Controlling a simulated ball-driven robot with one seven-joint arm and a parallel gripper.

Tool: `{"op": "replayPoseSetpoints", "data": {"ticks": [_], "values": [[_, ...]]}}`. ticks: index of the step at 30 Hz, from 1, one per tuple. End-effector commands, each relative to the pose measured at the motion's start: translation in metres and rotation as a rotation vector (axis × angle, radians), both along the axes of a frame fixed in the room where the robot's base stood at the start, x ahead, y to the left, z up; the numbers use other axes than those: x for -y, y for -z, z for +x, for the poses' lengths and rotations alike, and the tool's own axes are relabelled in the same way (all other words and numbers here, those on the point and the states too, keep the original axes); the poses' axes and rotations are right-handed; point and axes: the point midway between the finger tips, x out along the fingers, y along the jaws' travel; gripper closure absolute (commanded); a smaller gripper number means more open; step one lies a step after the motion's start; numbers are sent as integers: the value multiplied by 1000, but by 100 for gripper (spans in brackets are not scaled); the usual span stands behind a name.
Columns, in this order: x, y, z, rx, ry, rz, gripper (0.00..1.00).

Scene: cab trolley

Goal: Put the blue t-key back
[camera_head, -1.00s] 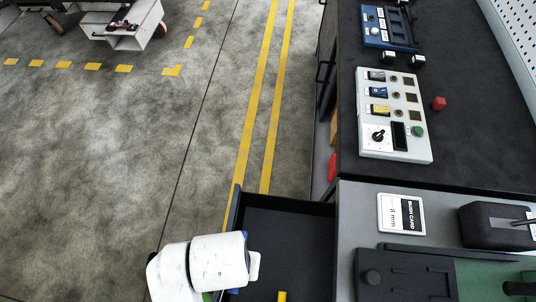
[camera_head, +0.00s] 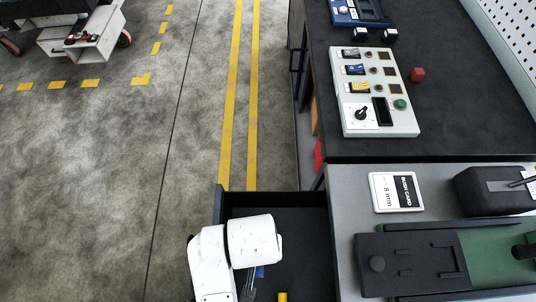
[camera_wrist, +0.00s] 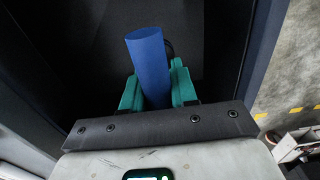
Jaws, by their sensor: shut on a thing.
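The blue t-key (camera_wrist: 148,60) shows as a thick blue cylinder in the wrist view. My gripper (camera_wrist: 157,90) is shut on it, with a teal finger on each side. The rest of the key is hidden. In the head view a small patch of blue (camera_head: 260,271) shows below my white wrist, over the open dark drawer (camera_head: 221,204); my arm covers most of it. I cannot tell whether the key touches the drawer floor.
A yellow piece (camera_head: 283,297) shows in the drawer at the lower picture edge. The grey worktop (camera_head: 345,215) right of the drawer carries a white card (camera_head: 396,192), a black case (camera_head: 490,190) and a dark fixture (camera_head: 410,262). A control panel (camera_head: 375,95) stands beyond. Open floor lies left.

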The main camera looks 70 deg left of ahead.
Motion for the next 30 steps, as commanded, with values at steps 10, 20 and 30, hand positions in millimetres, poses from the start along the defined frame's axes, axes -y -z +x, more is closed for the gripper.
{"op": "replayPoseSetpoints", "data": {"ticks": [10,20,30], "values": [[-16,51,55,1,1,-1,100],[-21,79,70,-1,-1,-2,100],[-21,100,70,1,-1,2,100]]}}
